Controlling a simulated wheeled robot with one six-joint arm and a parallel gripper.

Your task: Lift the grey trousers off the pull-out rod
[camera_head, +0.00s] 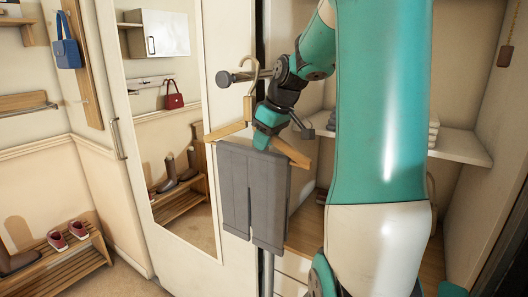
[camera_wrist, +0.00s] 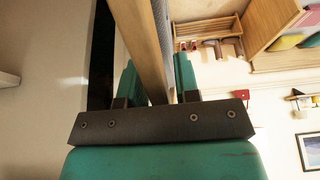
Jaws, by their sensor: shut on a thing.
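The grey trousers (camera_head: 252,195) hang folded over the lower bar of a wooden hanger (camera_head: 295,155) in the head view. The hanger's hook (camera_head: 254,66) shows at the pull-out rod (camera_head: 236,77), rising above it; I cannot tell whether it bears on the rod. My gripper (camera_head: 268,128) is shut on the hanger at its middle, above the trousers. In the wrist view my gripper (camera_wrist: 156,75) has the wooden hanger (camera_wrist: 148,40) between its fingers, with a narrow grey strip beside it. My arm hides part of the rod and wardrobe.
A mirrored sliding door (camera_head: 180,130) stands left of the trousers. Wardrobe shelves (camera_head: 460,146) with folded clothes are behind and right of my arm. A shoe bench (camera_head: 62,262) with red shoes is at the lower left. A blue bag (camera_head: 67,53) hangs on the left wall.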

